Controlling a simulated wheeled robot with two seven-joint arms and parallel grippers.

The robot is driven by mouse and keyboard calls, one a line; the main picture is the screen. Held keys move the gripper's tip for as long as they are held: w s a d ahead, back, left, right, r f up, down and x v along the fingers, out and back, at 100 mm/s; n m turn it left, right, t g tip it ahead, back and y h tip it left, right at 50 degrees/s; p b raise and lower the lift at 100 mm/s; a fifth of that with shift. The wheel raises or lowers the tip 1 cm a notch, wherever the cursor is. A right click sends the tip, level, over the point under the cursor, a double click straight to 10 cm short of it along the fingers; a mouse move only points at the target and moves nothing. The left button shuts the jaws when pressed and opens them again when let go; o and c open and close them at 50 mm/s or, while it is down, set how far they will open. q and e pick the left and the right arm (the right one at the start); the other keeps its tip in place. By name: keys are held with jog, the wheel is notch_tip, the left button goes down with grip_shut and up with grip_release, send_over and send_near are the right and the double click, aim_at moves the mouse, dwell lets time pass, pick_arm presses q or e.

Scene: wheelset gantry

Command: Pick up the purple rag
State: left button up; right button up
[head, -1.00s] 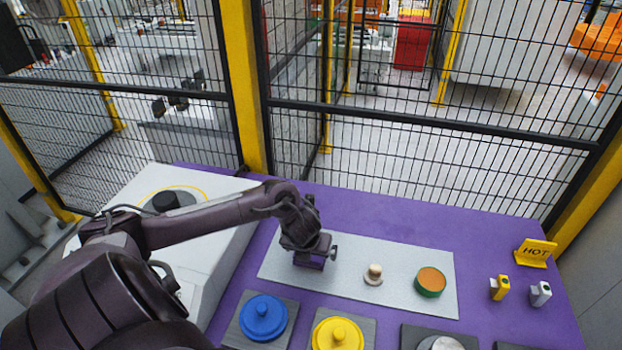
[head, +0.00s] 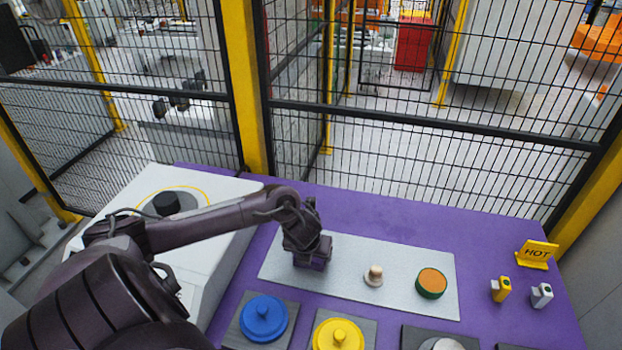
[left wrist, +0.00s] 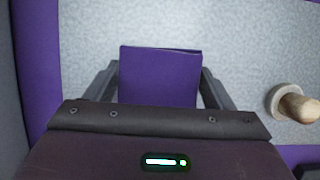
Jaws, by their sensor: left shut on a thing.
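The purple rag (left wrist: 160,76) is a folded, block-like piece at the left end of the grey mat (head: 335,271). In the left wrist view it lies between the two fingers of my left gripper (left wrist: 158,88), which press on its sides. In the head view my left gripper (head: 312,262) points down at the mat and hides most of the rag; only a little purple (head: 313,267) shows under it. I cannot tell whether the rag is clear of the mat. My right gripper is not in view.
On the mat stand a wooden-knobbed piece (head: 374,275) and a green-rimmed round pad (head: 431,283). Blue (head: 263,318) and yellow (head: 338,335) lidded pots sit in front. A HOT sign (head: 536,254) and two small tags stand right. A fence rises behind the purple table.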

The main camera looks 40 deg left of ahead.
pick_arm(q)
notch_tip(320, 180, up, 20)
jog(key=p, duration=0.6)
